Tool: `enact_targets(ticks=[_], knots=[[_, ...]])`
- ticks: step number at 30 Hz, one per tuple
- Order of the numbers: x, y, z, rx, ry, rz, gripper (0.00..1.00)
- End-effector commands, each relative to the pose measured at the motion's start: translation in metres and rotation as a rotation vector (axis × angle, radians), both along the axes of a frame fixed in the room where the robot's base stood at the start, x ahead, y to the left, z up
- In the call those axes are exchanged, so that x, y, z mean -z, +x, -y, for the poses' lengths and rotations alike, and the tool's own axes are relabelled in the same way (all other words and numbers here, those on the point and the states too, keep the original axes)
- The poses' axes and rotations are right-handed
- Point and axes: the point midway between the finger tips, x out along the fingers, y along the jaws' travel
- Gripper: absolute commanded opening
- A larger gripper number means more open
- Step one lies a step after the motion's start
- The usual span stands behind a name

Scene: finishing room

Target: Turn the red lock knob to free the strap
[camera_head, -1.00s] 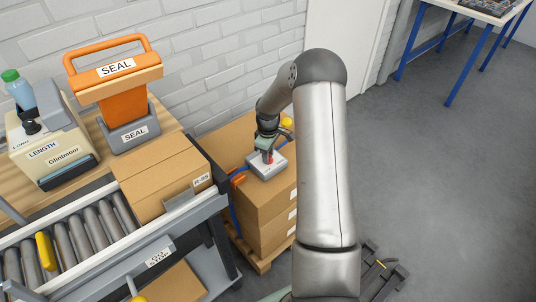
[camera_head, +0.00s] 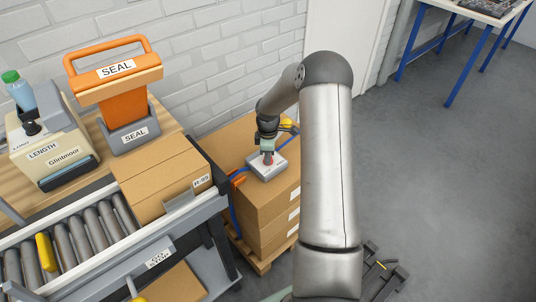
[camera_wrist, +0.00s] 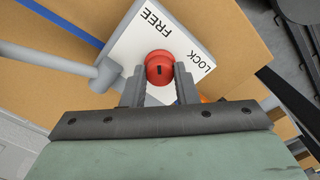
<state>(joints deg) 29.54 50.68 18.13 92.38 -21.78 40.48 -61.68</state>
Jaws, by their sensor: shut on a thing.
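The red lock knob (camera_wrist: 159,66) stands on a white plate (camera_wrist: 125,45) printed FREE and LOCK. A dark mark shows on the knob's top. In the wrist view my gripper (camera_wrist: 158,82) has one finger on each side of the knob and is shut on it. In the head view my gripper (camera_head: 267,153) reaches down onto the plate, on the carton stack (camera_head: 265,208), and mostly hides the knob. A blue strap (camera_wrist: 62,22) runs over the carton; it also shows down the stack's side in the head view (camera_head: 233,214).
A grey bar (camera_wrist: 60,58) with a round end lies beside the plate. An orange piece (camera_head: 238,180) sits at the stack's left edge. The roller conveyor (camera_head: 150,262) and orange sealer (camera_head: 122,100) stand left.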

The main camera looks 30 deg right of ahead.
Motion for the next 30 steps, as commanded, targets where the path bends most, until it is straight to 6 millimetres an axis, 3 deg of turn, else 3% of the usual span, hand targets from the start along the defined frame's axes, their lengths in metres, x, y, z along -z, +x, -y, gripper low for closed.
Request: enact_targets(ticks=[6, 7, 9, 20, 26, 30], knots=[[-0.001, 0.000, 0.000, 0.000, 0.000, 0.001, 0.04], [-0.001, 0.000, 0.000, 0.000, 0.000, 0.001, 0.35], [0.000, 0.000, 0.000, 0.000, 0.000, 0.001, 0.48], [-0.006, 0.001, 0.000, 0.001, -0.001, 0.002, 0.48], [-0.040, 0.001, 0.000, 0.003, -0.002, 0.005, 0.48], [-0.075, 0.001, 0.001, 0.002, -0.003, 0.007, 0.48]])
